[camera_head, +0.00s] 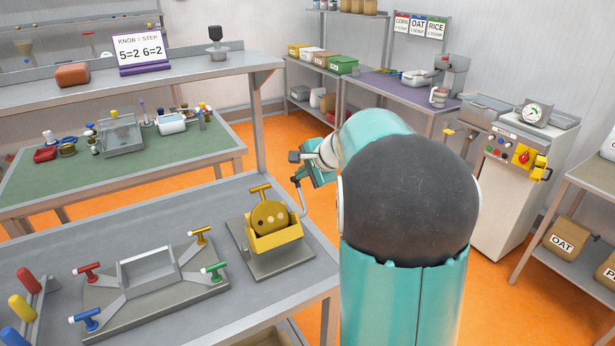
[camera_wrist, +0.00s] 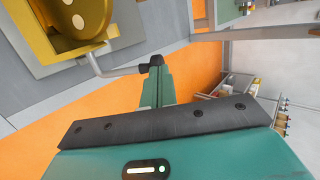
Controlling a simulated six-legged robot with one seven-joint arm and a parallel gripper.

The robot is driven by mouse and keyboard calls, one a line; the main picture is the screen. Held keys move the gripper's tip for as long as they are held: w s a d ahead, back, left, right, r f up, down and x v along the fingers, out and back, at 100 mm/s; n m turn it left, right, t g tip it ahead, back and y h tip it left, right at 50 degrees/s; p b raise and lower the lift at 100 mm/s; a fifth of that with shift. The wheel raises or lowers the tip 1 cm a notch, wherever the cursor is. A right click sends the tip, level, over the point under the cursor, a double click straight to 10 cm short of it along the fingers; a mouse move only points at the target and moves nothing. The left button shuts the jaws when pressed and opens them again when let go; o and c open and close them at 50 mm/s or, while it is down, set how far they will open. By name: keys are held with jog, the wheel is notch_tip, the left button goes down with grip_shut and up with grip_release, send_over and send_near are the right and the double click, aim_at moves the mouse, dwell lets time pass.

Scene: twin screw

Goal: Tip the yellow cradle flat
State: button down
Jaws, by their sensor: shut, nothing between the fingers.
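The yellow cradle (camera_head: 278,240) sits on a grey base plate (camera_head: 285,262) on the near bench. It looks tilted, though the exact angle is hard to tell. In the wrist view the cradle (camera_wrist: 40,40) is at top left, and the lever (camera_wrist: 108,72) reaches across to my fingertips. My gripper (camera_head: 297,179) is shut and empty, its dark tips (camera_wrist: 154,63) at the lever's free end. I cannot tell whether they touch.
A grey fixture (camera_head: 150,290) with red, yellow, green and blue T-handles stands left of the cradle. A yellow T-handle (camera_head: 261,190) rises just behind the disc. Coloured levers (camera_head: 25,305) are at far left. Orange floor (camera_head: 500,260) is open right of the bench.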

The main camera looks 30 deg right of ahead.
jog(key=shift+w+d+f+g, duration=0.1)
jog(key=shift+w+f+g, duration=0.2)
jog(key=shift+w+g, duration=0.45)
jog(key=shift+w+f+g, duration=0.25)
jog(key=shift+w+g, duration=0.2)
jog(key=shift+w, duration=0.5)
jog(key=w+f+g, duration=0.4)
jog(key=w+f, duration=0.4)
jog(key=shift+w+d+f, duration=0.2)
jog(key=shift+w+d, duration=0.05)
